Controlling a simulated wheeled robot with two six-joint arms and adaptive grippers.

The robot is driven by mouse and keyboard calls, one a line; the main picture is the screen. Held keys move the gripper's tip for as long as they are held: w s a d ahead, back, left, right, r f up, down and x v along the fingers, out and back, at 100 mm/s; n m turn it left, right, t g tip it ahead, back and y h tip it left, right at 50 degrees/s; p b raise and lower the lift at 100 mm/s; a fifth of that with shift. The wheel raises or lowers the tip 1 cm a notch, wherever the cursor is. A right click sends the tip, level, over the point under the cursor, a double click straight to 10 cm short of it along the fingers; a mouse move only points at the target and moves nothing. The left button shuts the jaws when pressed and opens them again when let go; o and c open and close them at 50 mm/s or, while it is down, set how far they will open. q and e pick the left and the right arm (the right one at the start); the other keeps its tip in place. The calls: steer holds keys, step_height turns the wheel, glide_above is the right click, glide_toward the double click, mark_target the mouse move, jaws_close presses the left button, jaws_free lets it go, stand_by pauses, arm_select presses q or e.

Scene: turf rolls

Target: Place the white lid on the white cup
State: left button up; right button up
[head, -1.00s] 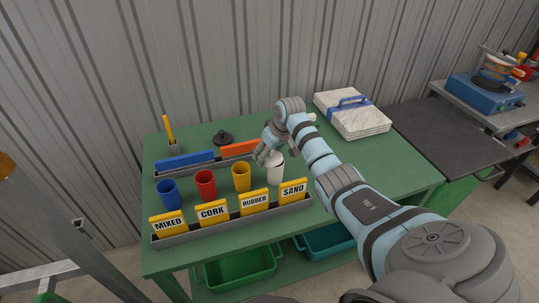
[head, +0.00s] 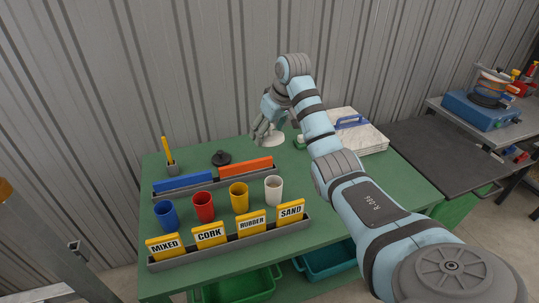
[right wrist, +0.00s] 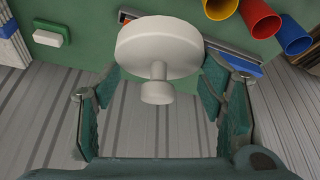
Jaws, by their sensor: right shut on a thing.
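The white cup (head: 273,191) stands upright and open-topped at the right end of the row of cups in the head view. The white lid, a round disc with a knob, is in my right gripper (head: 264,132). In the head view the lid (head: 274,139) shows pale below and beside the fingers, behind the cup and apart from it. In the right wrist view the lid (right wrist: 158,45) fills the space between the fingers, knob towards the palm. The white cup is not visible there. My left gripper is not in view.
Blue (head: 166,214), red (head: 203,206) and yellow (head: 238,197) cups stand left of the white cup. A rack of yellow signs (head: 251,222) is in front. A rack with blue and orange blocks (head: 245,167) and a black lid (head: 221,158) lie behind. White slabs (head: 363,139) are at the right.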

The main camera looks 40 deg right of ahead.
step_height(320, 180, up, 3)
steer(key=shift+a+f, duration=0.1)
steer(key=s+d+f+t+p, duration=0.15)
steer(key=s+f+p, duration=0.5)
steer(key=f, duration=0.65)
steer(key=r+t+b, duration=0.1)
steer(key=b, duration=0.1)
glide_above(270, 179)
steer(key=s, duration=0.2)
step_height(270, 179, down, 6)
steer(key=b, duration=0.5)
steer(key=shift+w+r+b, duration=0.15)
steer(key=shift+r+b, duration=0.1)
steer(key=shift+b, duration=0.1)
steer(key=shift+r+t, duration=0.1)
steer(key=shift+t, duration=0.15)
steer(key=shift+r, duration=0.1)
steer(key=shift+f, duration=1.05)
